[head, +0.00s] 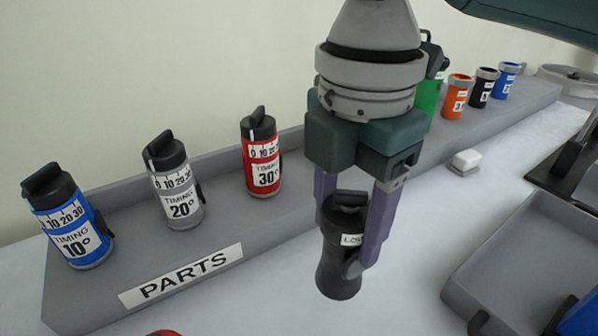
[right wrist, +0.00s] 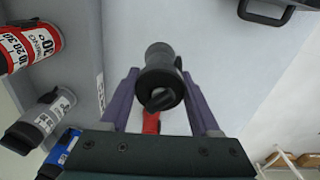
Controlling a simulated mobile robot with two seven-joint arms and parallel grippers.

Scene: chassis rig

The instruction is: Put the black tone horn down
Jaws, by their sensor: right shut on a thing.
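The black tone horn (head: 338,272) is a dark flared cylinder with a partly hidden white label reading "LO". My right gripper (head: 345,238) points down and is shut on it, with a purple finger on each side. The horn hangs upright in front of the parts tray, over the pale table; I cannot tell whether its base touches the surface. In the right wrist view the horn (right wrist: 160,82) sits between the purple fingers of the right gripper (right wrist: 158,90). My left gripper is not in view.
The grey PARTS tray (head: 110,310) holds blue (head: 72,225), grey (head: 176,185) and red (head: 262,160) timing cylinders, with more cylinders farther right. A grey bin (head: 520,245) stands at right.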

